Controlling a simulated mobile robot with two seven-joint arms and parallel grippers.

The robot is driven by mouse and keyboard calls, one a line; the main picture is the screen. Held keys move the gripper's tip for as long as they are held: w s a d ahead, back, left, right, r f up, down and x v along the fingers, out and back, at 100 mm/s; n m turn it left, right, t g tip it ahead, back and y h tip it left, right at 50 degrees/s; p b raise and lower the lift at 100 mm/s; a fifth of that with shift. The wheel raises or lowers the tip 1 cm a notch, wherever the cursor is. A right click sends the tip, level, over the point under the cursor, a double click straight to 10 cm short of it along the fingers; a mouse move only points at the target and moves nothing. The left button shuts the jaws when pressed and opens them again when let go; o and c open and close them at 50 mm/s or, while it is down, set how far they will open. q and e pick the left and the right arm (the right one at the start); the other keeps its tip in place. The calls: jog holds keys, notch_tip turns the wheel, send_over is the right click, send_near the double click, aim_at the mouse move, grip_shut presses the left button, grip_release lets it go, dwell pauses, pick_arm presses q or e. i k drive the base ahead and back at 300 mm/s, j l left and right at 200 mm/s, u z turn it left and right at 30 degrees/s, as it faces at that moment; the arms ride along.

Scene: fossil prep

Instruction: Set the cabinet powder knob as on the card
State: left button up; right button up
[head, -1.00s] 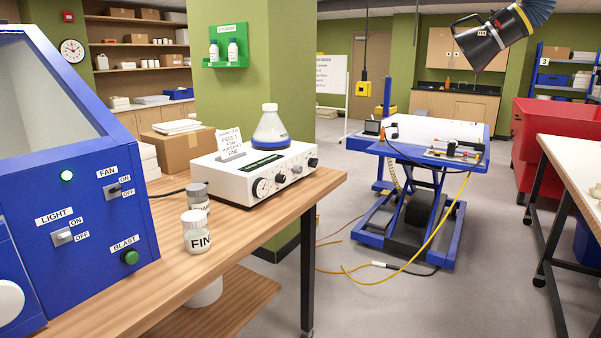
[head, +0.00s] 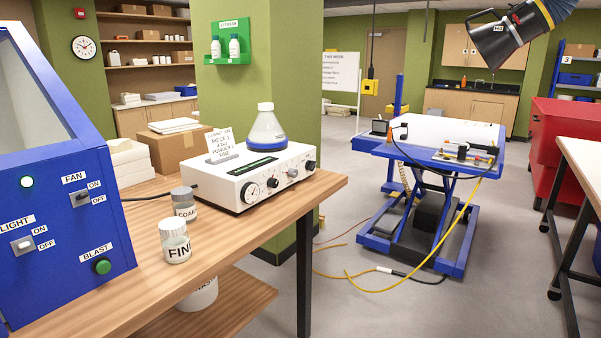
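A blue cabinet (head: 70,235) stands at the left, with a FAN switch, a LIGHT switch and a green BLAST button on its front. A white control box (head: 245,180) sits on the wooden bench, with a dial gauge and several knobs (head: 292,173) on its front. A small white card (head: 220,145) leans upright in a holder on top of the box; its handwriting is too small to read surely. A flask (head: 266,128) with a blue band stands on the box beside the card. Neither of my grippers is in view.
Two jars stand on the wooden bench (head: 225,245): one labelled FINE (head: 175,242) and one labelled COARSE (head: 184,205). A blue lift table (head: 420,150) stands beyond, with cables on the floor. A black nozzle (head: 500,40) hangs at upper right.

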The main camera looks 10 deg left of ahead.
aim_at(293, 173)
jog(key=i+l+u, duration=0.1)
jog(key=i+l, duration=0.4)
jog(key=l, duration=0.2)
jog(key=i+l+u, duration=0.25)
jog(key=i+l, duration=0.25)
jog(key=l, duration=0.25)
